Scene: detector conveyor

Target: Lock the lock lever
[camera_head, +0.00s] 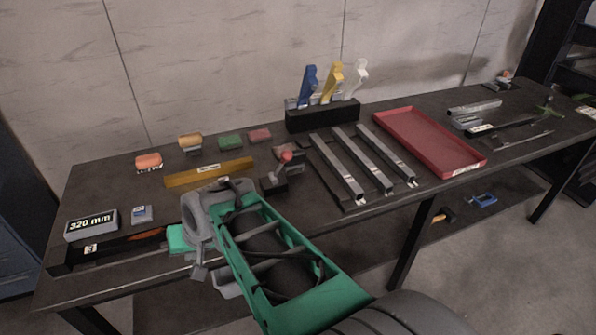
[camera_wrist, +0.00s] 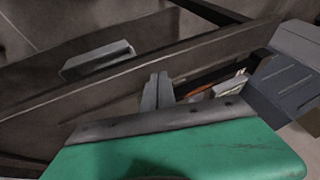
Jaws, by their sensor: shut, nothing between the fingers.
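A lever with a red knob (camera_head: 286,156) stands on a dark block, tilted up, near the middle of the table in the head view. It is the only part I see that looks like a lock lever, but I cannot tell whether it is locked. My gripper (camera_wrist: 157,92) is shut and empty in the wrist view, its two grey fingers together. In the head view its green body is at the table's front left, apart from the red knob and left of it; its fingertips are hard to make out there. A dark rail with an orange part (camera_head: 154,234) lies beside the green body.
A 320 mm display box (camera_head: 91,224) and a small grey block (camera_head: 141,215) stand at the left. A yellow bar (camera_head: 208,173) and several coloured blocks lie behind. Metal rails (camera_head: 361,161), a red tray (camera_head: 428,140) and a black holder (camera_head: 322,116) with coloured handles are to the right.

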